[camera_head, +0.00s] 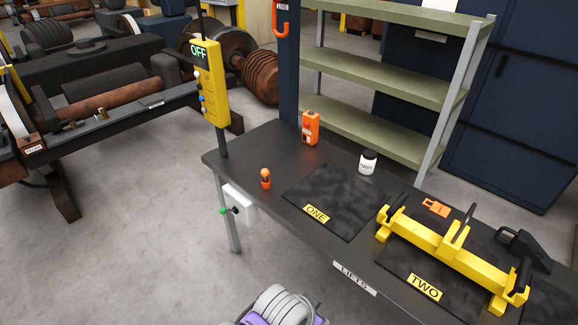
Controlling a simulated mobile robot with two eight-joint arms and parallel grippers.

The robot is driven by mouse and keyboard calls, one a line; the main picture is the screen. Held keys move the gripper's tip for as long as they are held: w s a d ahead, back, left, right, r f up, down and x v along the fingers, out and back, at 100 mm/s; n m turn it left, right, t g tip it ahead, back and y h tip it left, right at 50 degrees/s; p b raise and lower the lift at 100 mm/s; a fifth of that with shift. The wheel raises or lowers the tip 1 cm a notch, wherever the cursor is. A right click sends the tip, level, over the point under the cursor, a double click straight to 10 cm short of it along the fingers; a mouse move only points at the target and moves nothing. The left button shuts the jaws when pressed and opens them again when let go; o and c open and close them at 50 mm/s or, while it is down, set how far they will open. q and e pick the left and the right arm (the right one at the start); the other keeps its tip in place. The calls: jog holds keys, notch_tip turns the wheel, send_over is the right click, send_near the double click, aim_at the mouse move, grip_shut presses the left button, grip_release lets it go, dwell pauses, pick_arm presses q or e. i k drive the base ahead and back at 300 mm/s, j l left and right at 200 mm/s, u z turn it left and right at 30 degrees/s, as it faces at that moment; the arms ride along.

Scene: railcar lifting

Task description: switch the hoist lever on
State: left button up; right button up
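A yellow pendant box (210,83) hangs at the upper left of the head view. Its display reads OFF, and several small buttons run down its front. A white box (240,204) is fixed to the near left side of the table, with a green knob (222,211) and a small dark part on its face. A small orange upright piece with a round top (265,179) stands on the table's left part. I cannot tell for sure which of these is the hoist lever.
The dark table (245,155), labelled LIFTS, holds mat ONE (345,200), a yellow lifting beam (450,250) over mat TWO, an orange handset (310,127) and a white jar (368,162). Shelves (385,75) stand behind. A railcar frame (100,115) stands left; floor between is clear.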

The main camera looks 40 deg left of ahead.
aim_at(223, 211)
jog(key=u, duration=2.1)
jog(key=i+j, duration=0.15)
jog(key=i, duration=0.4)
jog(key=i+j+u, duration=0.15)
jog(key=i, duration=0.4)
